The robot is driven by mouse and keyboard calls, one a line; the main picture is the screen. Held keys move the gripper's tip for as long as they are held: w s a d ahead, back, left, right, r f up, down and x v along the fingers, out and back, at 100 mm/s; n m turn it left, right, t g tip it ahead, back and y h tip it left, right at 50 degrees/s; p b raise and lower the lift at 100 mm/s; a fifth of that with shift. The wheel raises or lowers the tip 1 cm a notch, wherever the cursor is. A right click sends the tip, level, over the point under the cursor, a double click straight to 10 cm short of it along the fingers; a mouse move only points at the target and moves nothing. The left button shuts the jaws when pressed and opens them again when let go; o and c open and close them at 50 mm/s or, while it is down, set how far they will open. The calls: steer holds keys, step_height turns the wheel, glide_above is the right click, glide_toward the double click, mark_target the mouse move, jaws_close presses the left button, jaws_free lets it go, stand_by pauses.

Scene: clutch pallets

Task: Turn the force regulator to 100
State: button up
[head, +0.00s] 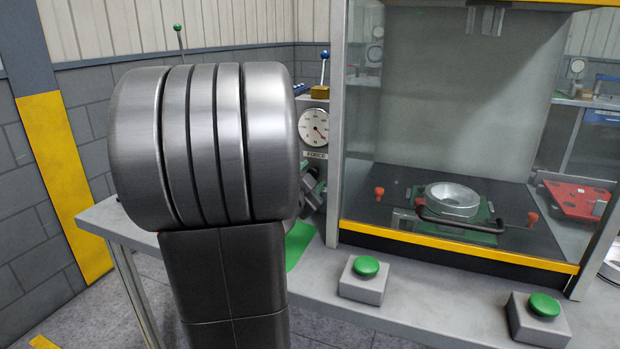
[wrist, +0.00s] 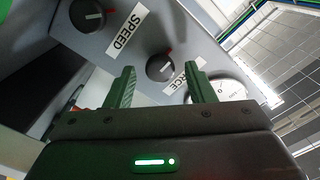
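The force regulator (wrist: 160,67) is a dark round knob with a red pointer mark, on a grey panel in the wrist view. Its pointer aims to the upper right of that picture. The FORCE label (wrist: 180,79) beside it is partly covered by a finger. My gripper (wrist: 159,80) is open, its green fingers on either side of the knob in the picture; I cannot tell whether they touch it. In the head view the force dial (head: 314,127) has a red needle pointing to the lower right; its numbers are too small to read. My arm hides the knob there.
A SPEED knob (wrist: 87,15) with a red mark sits near the regulator. Two green push buttons (head: 366,267) (head: 544,306) stand at the bench's front. A glass-fronted press bay with a metal ring (head: 451,201) is on the right. A blue-knobbed lever (head: 324,56) rises above the dial.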

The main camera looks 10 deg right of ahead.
steer(key=p+v, duration=0.1)
steer(key=v, duration=1.2)
steer(key=shift+s+a+p, duration=0.25)
steer(key=shift+s+p, duration=0.1)
steer(key=shift+w, duration=0.1)
steer(key=b+x, duration=0.1)
steer(key=x, duration=1.2)
steer(key=shift+w+d+b, duration=0.3)
steer(key=shift+b, duration=0.05)
